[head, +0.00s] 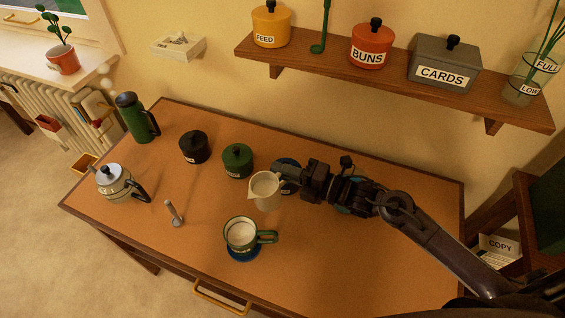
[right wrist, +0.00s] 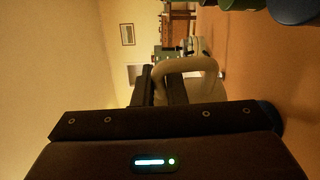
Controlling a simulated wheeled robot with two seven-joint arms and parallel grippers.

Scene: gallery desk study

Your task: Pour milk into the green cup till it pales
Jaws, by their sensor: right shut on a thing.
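The green cup (head: 241,233) stands upright on a blue coaster (head: 243,255) near the front of the desk, its handle to the right. Its contents look pale and whitish. A cream milk jug (head: 265,191) is held above the desk, behind and slightly right of the cup. My right gripper (head: 287,183) is shut on the jug's handle, which shows between the fingers in the right wrist view (right wrist: 190,68). The jug looks roughly upright, with pale milk visible inside and no stream showing. My left gripper is not in view.
A dark pot (head: 194,147) and green pot (head: 238,161) stand behind the jug. A green flask (head: 137,118), a teapot (head: 118,184) and a small upright metal tool (head: 173,214) stand at left. A shelf (head: 390,78) of canisters hangs above. The desk's front right is clear.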

